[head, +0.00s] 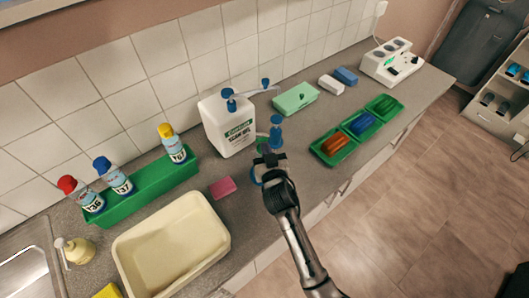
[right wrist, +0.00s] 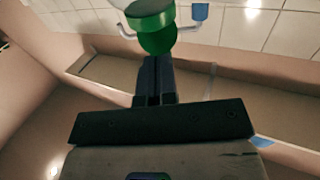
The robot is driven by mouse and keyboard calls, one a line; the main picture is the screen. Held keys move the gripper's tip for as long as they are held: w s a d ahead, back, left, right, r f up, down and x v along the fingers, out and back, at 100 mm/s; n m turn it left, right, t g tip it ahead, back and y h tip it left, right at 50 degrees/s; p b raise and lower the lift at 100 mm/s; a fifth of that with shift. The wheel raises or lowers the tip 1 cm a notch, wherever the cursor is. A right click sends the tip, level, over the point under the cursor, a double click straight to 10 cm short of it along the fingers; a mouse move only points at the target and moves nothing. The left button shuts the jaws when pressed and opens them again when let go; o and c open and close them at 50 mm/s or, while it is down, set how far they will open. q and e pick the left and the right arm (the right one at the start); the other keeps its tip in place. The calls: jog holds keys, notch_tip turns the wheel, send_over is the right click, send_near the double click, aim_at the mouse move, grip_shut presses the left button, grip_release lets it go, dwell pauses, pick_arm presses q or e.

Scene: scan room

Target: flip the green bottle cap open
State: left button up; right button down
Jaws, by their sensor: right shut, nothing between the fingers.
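The green bottle cap (right wrist: 150,20) shows at the top of the right wrist view, with a rounded green part (right wrist: 157,42) below it and a pale body cut off by the frame edge. In the head view only a small green patch (head: 261,144) shows beside my right gripper (head: 268,160), which hides most of the bottle. My right gripper (right wrist: 153,62) is shut and empty, its fingertips close below the green part. I cannot tell whether they touch it, or whether the cap is open. My left gripper is in neither view.
A white gel jug (head: 228,126) with a blue pump stands behind. A blue-topped dispenser (head: 276,128) is close to my gripper. Green trays (head: 333,160) lie to the right, a pink block (head: 222,187) and a cream basin (head: 130,240) to the left. Bare counter shows between them.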

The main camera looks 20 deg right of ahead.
jog(key=shift+w+r, duration=0.15)
jog(key=shift+w+r+p, duration=0.3)
jog(key=shift+w+r, duration=0.05)
jog(key=shift+w, duration=0.05)
dwell(0.7)
